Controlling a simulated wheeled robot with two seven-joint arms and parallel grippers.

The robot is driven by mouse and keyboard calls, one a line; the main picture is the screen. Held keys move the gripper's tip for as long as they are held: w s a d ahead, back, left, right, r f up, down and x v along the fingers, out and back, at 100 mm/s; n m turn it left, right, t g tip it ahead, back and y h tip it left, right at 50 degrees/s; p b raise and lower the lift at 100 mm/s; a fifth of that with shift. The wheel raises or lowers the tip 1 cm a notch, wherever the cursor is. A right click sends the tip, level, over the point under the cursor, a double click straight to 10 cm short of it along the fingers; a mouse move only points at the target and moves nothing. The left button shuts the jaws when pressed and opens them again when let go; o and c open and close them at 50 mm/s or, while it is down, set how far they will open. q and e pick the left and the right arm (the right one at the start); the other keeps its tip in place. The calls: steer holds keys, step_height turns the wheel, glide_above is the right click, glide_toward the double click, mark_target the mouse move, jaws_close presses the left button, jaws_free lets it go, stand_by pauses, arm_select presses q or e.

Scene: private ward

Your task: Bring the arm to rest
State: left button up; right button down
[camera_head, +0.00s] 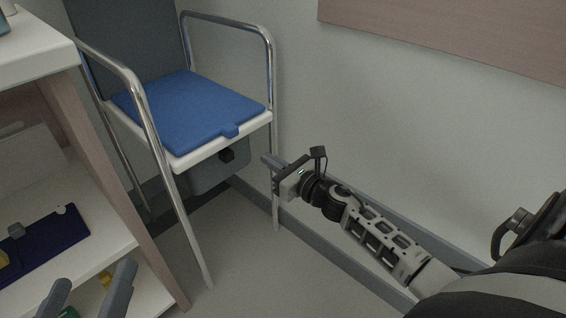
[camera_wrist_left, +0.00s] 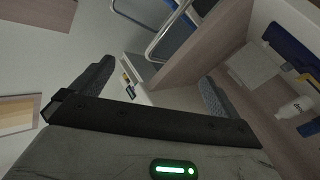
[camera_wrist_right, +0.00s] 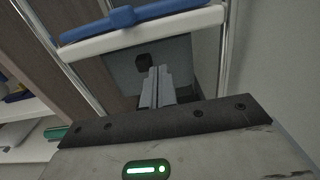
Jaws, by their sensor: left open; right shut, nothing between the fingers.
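My right gripper (camera_head: 272,161) reaches in from the right in the head view, beside the chair's front right leg. Its fingers are together and empty; they also show closed in the right wrist view (camera_wrist_right: 158,86). My left gripper (camera_head: 88,290) shows only its two fingertips at the bottom left of the head view. They are wide apart in front of the shelf unit. In the left wrist view its fingers (camera_wrist_left: 152,82) are spread with nothing between them.
A chair (camera_head: 205,146) with chrome legs and a blue seat pad (camera_head: 187,105) stands against the wall. A shelf unit (camera_head: 118,190) at left holds a dark blue item (camera_head: 48,240). A grey box (camera_head: 218,172) sits under the seat. Floor is clear in the middle.

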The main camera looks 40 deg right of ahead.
arm_select(q)
steer(key=s+a+r+g+y+p, duration=0.3)
steer(key=a+r+y+p, duration=0.3)
steer(key=p, duration=2.5)
step_height(320, 180, up, 3)
steer(key=shift+a+f+m+g+p, duration=0.1)
steer(key=shift+a+m+g+p, duration=0.3)
steer(key=shift+a+g, duration=0.25)
arm_select(e)
steer(key=s+a+r+n+g, duration=0.3)
steer(key=s+a+r+n, duration=0.5)
steer(key=n, duration=1)
steer(key=s+a+r+n+g, duration=0.3)
steer(key=s+a+r+n, duration=0.6)
steer(key=s+r+n, duration=0.5)
steer(key=s+n, duration=0.1)
steer(key=n, duration=0.2)
steer(key=shift+a+n+g, duration=0.15)
steer(key=shift+n+g, duration=0.25)
arm_select(q)
steer(key=shift+s+d, duration=0.1)
arm_select(e)
steer(key=shift+s, duration=0.1)
